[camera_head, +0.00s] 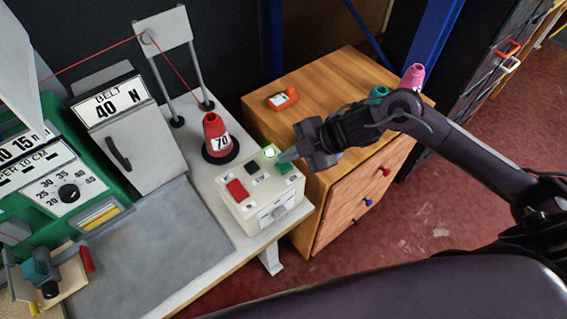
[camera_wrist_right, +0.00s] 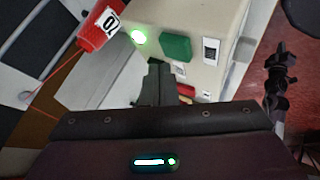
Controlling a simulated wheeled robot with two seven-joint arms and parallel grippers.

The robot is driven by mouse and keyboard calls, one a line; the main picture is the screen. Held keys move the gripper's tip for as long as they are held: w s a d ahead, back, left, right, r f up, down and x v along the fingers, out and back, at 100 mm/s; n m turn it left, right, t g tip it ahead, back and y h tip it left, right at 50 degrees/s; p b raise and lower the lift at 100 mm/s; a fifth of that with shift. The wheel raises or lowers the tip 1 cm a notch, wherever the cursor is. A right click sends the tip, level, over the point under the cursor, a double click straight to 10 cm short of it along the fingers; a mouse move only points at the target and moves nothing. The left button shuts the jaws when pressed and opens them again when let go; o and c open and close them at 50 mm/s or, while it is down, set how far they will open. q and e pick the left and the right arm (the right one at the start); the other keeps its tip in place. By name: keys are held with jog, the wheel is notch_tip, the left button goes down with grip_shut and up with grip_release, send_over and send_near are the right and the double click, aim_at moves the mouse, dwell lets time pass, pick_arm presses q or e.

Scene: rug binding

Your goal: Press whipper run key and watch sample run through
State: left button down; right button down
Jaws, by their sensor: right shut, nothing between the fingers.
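The cream control box (camera_head: 247,214) stands at the table's right end. It carries a green key (camera_head: 284,168), a red key (camera_head: 237,189), a black key (camera_head: 253,167) and a glowing green lamp (camera_head: 270,153). In the right wrist view, the green key (camera_wrist_right: 174,47) and lit lamp (camera_wrist_right: 138,37) are just beyond my fingertips. My right gripper (camera_head: 284,157) is shut and empty, with its tips close to the green key; I cannot tell whether they touch it. My left gripper is not in view.
A green machine (camera_head: 107,218) with a dial and a panel reading BELT 40 N (camera_head: 107,103) fills the left. A thread stand (camera_head: 163,28) rises behind. A wooden cabinet (camera_head: 322,75) stands right of the table. Bare grey tabletop (camera_head: 160,255) lies in front.

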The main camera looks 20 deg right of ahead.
dwell(0.5)
jog(key=shift+f, duration=0.45)
